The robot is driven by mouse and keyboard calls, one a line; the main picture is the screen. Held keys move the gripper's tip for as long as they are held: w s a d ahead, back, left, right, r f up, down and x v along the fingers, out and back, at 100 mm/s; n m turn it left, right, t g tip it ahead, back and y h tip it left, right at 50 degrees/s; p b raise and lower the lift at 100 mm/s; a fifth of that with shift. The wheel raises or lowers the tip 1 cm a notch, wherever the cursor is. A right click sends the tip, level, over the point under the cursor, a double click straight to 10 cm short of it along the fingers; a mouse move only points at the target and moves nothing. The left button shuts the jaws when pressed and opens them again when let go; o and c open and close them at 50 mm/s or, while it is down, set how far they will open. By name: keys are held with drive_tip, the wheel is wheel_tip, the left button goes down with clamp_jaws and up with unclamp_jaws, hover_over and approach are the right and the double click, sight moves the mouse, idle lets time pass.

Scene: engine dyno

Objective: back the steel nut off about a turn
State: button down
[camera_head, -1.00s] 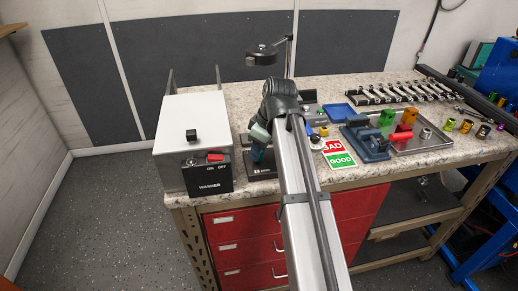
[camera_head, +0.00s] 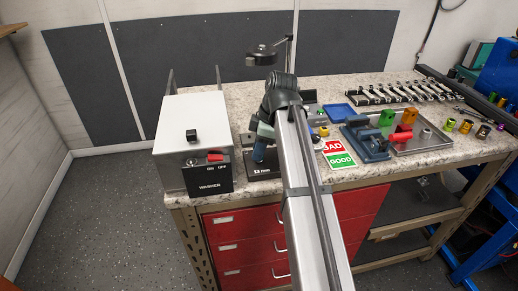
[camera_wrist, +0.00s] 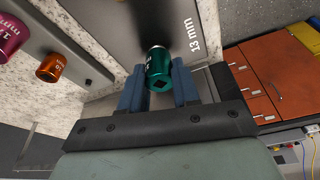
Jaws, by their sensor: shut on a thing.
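My gripper (camera_wrist: 157,84) has its two blue fingers closed on the sides of a teal socket (camera_wrist: 159,60). The socket's square drive hole faces the wrist camera, and its other end points at a dark plate (camera_wrist: 125,30) lettered "13 mm". I cannot tell whether the socket touches the plate. In the head view my gripper (camera_head: 259,150) points down over that black plate (camera_head: 268,173), between the washer box and the signs. No steel nut can be made out; anything under the socket is hidden by it.
A white washer box (camera_head: 190,120) stands close to the left of my gripper. BAD and GOOD signs (camera_head: 338,152), a blue fixture (camera_head: 366,142) and a metal tray (camera_head: 445,141) lie to the right. Magenta (camera_wrist: 12,33) and orange (camera_wrist: 54,68) sockets show in the wrist view.

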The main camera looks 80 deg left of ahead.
drive_tip(key=shift+r, duration=2.55)
